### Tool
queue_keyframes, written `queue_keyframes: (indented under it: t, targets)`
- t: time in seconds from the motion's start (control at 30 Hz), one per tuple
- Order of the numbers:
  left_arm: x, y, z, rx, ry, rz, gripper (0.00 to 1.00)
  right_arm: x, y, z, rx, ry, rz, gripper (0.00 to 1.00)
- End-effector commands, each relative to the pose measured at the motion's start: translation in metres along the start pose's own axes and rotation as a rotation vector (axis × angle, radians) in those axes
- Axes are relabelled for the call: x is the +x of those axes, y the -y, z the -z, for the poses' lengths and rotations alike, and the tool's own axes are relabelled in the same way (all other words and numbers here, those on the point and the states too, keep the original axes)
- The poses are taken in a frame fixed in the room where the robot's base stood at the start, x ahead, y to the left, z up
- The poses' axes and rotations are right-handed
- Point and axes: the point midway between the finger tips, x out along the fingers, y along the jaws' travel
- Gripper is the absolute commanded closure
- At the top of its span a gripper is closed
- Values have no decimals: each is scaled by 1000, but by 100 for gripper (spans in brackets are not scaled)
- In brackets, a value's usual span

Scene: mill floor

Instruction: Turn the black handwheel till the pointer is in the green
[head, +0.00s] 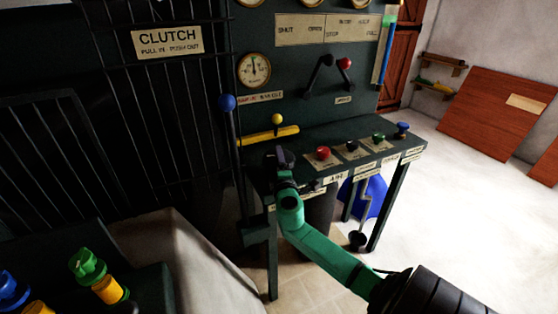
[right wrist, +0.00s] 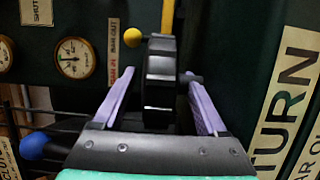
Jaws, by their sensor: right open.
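The black handwheel (right wrist: 160,82) stands edge-on between the two lilac fingers of my right gripper (right wrist: 161,62) in the right wrist view. The fingers are open, one on each side of it, with a gap visible at the left. In the head view my right gripper (head: 281,166) is at the left front edge of the dark green console, and the wheel there is hard to tell from the gripper. A round cream gauge (head: 254,69) hangs above; its pointer stands roughly upright. The gauge also shows in the right wrist view (right wrist: 74,57), too small to read its colours surely. My left gripper is out of view.
A blue-knobbed lever (head: 227,103) stands left of the wheel. A yellow bar with a yellow ball (head: 277,120) is just behind. Red (head: 323,153), black, green and blue knobs line the console (head: 408,151) to the right. A red-knobbed lever (head: 345,63) is on the panel.

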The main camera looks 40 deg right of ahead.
Motion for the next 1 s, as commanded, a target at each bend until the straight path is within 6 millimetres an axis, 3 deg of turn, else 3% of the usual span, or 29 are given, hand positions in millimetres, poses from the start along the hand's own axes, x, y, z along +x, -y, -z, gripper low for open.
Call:
queue_keyframes:
  t: [0.3, 0.5, 0.8, 1.0]
  targets:
    - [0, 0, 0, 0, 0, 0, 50, 7, 0, 0, 1, -1, 0, 25]
    - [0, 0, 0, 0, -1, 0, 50, 7, 0, 0, 0, 0, 0, 100]
    - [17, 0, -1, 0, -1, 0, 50, 7, 4, -1, -2, -121, 0, 100]
    - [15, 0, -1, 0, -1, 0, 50, 6, 0, 0, 0, -141, 1, 100]
